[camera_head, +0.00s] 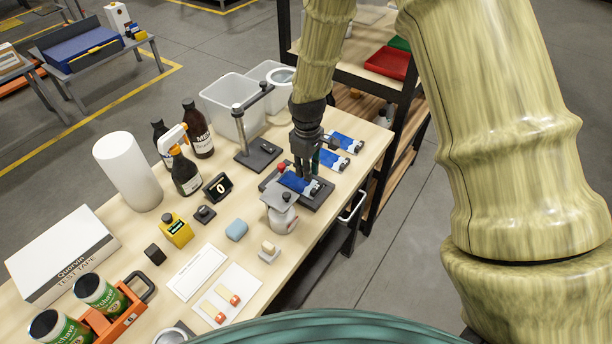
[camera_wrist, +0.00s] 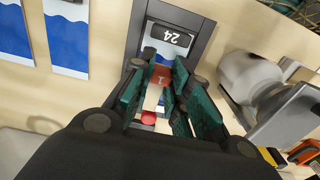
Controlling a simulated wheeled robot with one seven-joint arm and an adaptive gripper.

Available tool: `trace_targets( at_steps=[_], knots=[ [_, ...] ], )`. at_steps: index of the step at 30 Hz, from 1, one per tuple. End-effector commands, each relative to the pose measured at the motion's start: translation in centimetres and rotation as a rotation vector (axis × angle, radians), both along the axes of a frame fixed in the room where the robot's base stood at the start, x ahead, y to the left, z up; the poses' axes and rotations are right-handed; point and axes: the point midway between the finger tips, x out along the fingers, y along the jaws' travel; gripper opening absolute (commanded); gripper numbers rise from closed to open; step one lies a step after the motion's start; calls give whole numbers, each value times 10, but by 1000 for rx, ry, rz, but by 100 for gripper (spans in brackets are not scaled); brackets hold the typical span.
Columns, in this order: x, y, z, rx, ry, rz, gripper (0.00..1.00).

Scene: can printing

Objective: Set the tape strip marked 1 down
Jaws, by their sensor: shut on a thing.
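My gripper (camera_head: 306,172) is over the dark printing stand, and its teal finger pads (camera_wrist: 158,88) show in the wrist view. It is shut on the tape strip marked 1 (camera_wrist: 161,75), a pale strip with an orange-red tab. The strip is hidden behind the fingers in the head view. Below it is a dark stand (camera_head: 322,196) with a blue and white panel (camera_head: 296,184). I cannot tell whether the strip touches the panel.
Two orange-tabbed strips lie on a white card (camera_head: 238,278). A white grinder-like device (camera_head: 282,218) stands close beside the stand. Blue and white panels (camera_head: 334,160) lie behind it. A post stand (camera_head: 258,158), bottles (camera_head: 186,172) and clear bins (camera_head: 228,100) are to the left.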

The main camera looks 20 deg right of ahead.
Motion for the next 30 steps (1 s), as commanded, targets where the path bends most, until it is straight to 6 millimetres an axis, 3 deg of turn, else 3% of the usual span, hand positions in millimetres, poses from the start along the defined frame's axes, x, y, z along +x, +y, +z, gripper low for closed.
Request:
trace_targets(
  at_steps=[15,29,30],
  knots=[
    [0,2,-40,0,1,3,8],
    [0,2,-46,1,1,3,8],
    [0,2,-45,0,0,3,24]
  ],
)
